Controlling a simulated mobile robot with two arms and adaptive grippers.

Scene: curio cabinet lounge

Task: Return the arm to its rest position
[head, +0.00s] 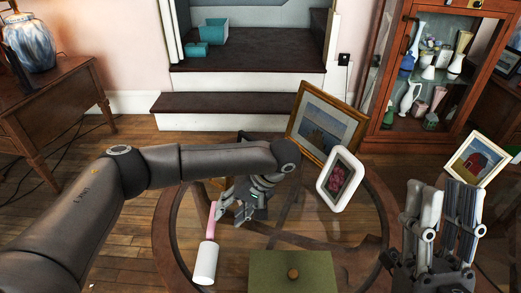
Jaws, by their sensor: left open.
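My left arm reaches in from the left and bends down over the round glass table (166,235). My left gripper (232,214) is open, low over the table's left part. Its fingertips are right beside a slim pink piece (211,222), which stands at the end of a white cylinder (205,264). I cannot tell whether fingers and pink piece touch. My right gripper (444,190) is at the lower right with its fingers pointing up. The fingers look straight and apart, with nothing seen between them.
A wood-framed picture (327,122), a white-framed picture (341,178) and another frame (474,158) stand behind. A glass cabinet (388,131) with several vases is at right, a desk (50,100) at left.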

